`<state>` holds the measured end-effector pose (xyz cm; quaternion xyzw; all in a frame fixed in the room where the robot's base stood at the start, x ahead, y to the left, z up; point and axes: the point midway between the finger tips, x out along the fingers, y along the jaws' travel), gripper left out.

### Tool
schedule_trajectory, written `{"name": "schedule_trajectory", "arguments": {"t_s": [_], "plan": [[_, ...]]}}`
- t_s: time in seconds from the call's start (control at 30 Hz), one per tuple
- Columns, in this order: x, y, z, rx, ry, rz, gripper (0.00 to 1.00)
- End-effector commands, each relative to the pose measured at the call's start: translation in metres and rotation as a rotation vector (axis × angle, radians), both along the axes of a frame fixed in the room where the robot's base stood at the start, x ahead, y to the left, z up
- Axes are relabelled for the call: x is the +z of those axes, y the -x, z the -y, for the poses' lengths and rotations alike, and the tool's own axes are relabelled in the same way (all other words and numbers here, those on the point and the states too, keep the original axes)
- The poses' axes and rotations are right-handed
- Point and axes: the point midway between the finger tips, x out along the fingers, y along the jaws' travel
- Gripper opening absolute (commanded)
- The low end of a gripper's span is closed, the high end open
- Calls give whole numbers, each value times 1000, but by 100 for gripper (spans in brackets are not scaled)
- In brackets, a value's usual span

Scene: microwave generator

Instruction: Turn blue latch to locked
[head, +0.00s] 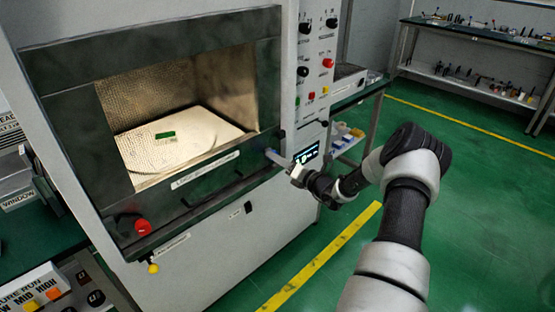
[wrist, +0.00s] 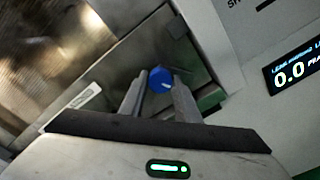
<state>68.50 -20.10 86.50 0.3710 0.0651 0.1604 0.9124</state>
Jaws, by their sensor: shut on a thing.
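The blue latch (wrist: 160,80) shows in the wrist view as a round blue knob with a pale line on its face. It sits at the lower right of the dark oven front. My gripper (wrist: 159,95) is shut on it, with one finger on each side. In the head view my gripper (head: 296,172) reaches the right edge of the oven door frame. A bit of the blue latch (head: 272,154) shows just left of the fingers. The exact angle of the latch is hard to tell.
The oven chamber shows a pale plate with a green item (head: 165,134). A red knob (head: 143,227) is at the frame's lower left. A small display (head: 306,153) is right beside my gripper. Buttons and knobs fill the panel above. The green floor at right is open.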

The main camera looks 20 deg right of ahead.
Motion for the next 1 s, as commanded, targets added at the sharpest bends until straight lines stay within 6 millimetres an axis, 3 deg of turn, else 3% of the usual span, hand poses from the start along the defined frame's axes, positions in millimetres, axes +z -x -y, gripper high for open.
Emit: {"name": "schedule_trajectory", "arguments": {"t_s": [0.37,1.0], "plan": [[-2,1,0,1,176,63,7],[-4,1,0,2,742,267,7]]}}
